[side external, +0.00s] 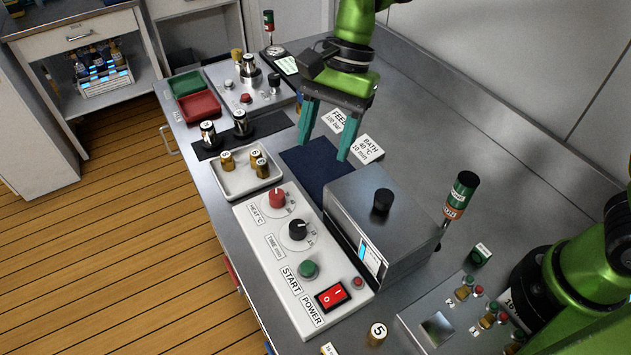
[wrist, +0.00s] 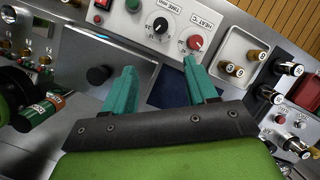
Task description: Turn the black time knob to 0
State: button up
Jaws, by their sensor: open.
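The black time knob (side external: 298,230) stands on the white panel (side external: 262,240), beside the label "TIME min". It also shows in the wrist view (wrist: 161,25), at the top centre. Its dial has small marks around it, but I cannot read its setting. My gripper (side external: 325,150) is open and empty, with its teal fingers pointing down above the dark blue mat, behind the panel and apart from the knob. In the wrist view my gripper (wrist: 160,65) has its two fingers spread, with the knob beyond them.
A red heat knob (side external: 277,197), green start button (side external: 308,269) and red power switch (side external: 332,296) share the panel. A grey box with a black top knob (side external: 382,201) stands beside it. A white tray (side external: 235,183) holds several brass-coloured pieces.

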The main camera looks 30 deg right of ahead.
jog(key=r+m, duration=0.1)
jog(key=m, duration=0.1)
send_near(298, 225)
jog(key=x, duration=0.8)
jog(key=shift+s+a+f, duration=0.1)
jog(key=shift+a+f, duration=0.05)
jog(key=shift+f, duration=0.15)
jog(key=shift+c, duration=0.3)
jog(key=c, duration=1)
